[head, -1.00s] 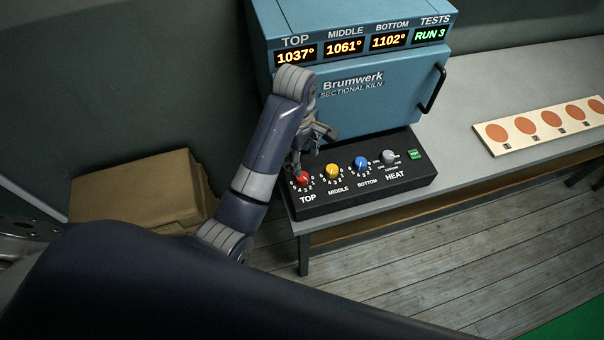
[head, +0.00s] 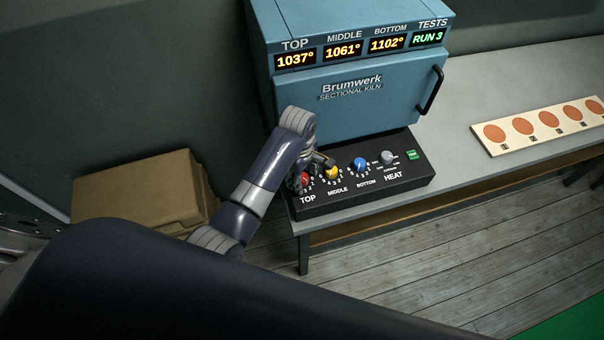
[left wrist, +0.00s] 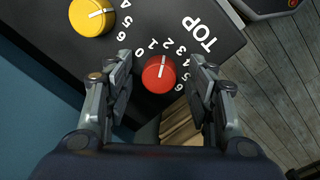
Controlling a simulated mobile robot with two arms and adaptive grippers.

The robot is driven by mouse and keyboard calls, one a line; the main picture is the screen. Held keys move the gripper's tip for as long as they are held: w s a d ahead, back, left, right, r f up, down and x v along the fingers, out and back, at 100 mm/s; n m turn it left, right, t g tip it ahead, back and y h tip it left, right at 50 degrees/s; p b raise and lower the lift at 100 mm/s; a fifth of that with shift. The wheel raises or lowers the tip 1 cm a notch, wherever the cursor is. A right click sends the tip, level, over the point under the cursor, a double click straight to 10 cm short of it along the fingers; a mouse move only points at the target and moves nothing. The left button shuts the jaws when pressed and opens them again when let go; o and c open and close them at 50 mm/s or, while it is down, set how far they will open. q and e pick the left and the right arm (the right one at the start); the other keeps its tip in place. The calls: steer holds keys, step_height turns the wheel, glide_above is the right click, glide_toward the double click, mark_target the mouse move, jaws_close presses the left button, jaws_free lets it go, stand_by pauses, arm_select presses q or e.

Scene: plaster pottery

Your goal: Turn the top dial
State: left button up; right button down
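The top dial is a red knob (left wrist: 159,76) with a white pointer line, by the word TOP on the black control panel (head: 400,181). In the left wrist view its pointer aims toward the low numbers, roughly 1 to 2. My left gripper (left wrist: 161,62) is open, with one finger on each side of the red knob. Gaps show between knob and fingers. In the head view my left gripper (head: 309,168) is over the panel's left end and partly covers the red knob (head: 304,179). My right gripper is not in view.
A yellow middle dial (head: 332,173), blue bottom dial (head: 360,164) and grey heat knob (head: 387,157) sit right of the red one. The blue kiln (head: 370,95) stands behind. A board with orange discs (head: 540,126) lies on the bench (head: 480,75). A cardboard box (head: 135,190) is at left.

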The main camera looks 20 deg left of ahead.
arm_select(q)
steer(key=c, duration=1)
steer(key=shift+o, duration=0.2)
